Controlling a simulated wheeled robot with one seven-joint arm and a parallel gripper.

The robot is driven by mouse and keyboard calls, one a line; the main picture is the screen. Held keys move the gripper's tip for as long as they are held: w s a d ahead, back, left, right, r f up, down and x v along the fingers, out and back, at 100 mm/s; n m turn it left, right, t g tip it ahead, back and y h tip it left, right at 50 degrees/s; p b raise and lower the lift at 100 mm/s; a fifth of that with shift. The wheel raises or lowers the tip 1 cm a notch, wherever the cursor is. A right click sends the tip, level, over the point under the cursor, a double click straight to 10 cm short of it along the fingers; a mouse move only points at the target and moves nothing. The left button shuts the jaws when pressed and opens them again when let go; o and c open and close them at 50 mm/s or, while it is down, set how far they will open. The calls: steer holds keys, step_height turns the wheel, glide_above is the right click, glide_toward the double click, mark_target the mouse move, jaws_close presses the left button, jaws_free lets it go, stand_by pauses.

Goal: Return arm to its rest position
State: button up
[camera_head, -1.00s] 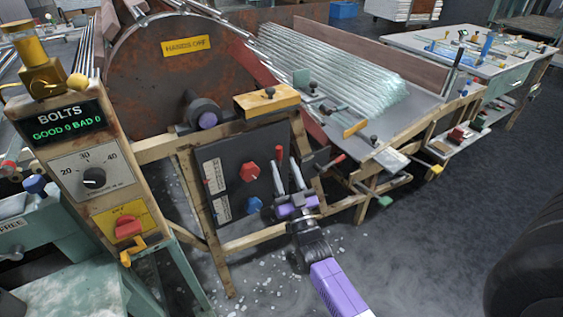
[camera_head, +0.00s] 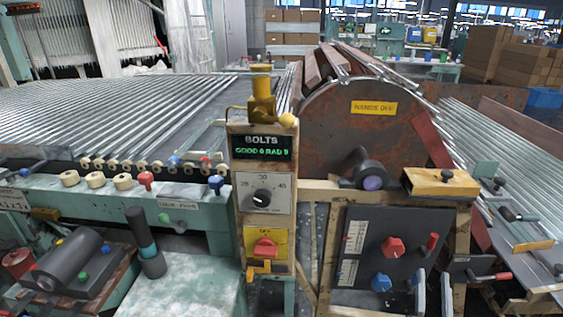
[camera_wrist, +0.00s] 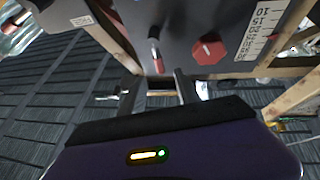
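My gripper (camera_head: 434,284) shows at the lower edge of the head view, in front of the lower right part of a dark control panel (camera_head: 365,222). Only its fingers show there; the rest of my arm is out of frame. In the wrist view my gripper (camera_wrist: 158,82) has its two fingers apart with nothing between them. The panel's red knob (camera_wrist: 208,49) and a red-tipped lever (camera_wrist: 155,50) lie beyond the fingers. The same red knob (camera_head: 393,247) and lever (camera_head: 432,243) show in the head view, above the fingers.
A blue knob (camera_head: 381,283) sits left of my fingers. A wooden frame (camera_head: 463,235) surrounds the panel. A bolt counter post (camera_head: 262,190) stands to the left, and a rusty drum (camera_head: 340,125) is behind. Glass tubes (camera_head: 130,110) lie on the left bed.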

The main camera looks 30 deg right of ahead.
steer(key=shift+f, duration=0.1)
steer(key=s+a+r+n+y+p, duration=0.2)
steer(key=s+a+r+y, duration=0.15)
steer(key=a, duration=0.55)
steer(key=s+a+r+n+y+p, duration=0.25)
steer(key=a+y, duration=0.25)
steer(key=a, duration=0.4)
steer(key=s+a+r+n+g+y+p, duration=0.1)
steer(key=s+a+r+n+y+p, duration=0.1)
steer(key=s+a, duration=0.4)
steer(key=s+a+r+n+g+y+p, duration=0.1)
steer(key=s+a+r+y+p, duration=0.1)
steer(key=s+a+r+y, duration=0.2)
steer(key=s+a+y, duration=0.1)
steer(key=s+a, duration=0.2)
steer(key=s, duration=0.1)
steer(key=shift+a+r+n+g, duration=0.15)
steer(key=shift+a+n+g, duration=0.15)
steer(key=shift+n+g, duration=0.1)
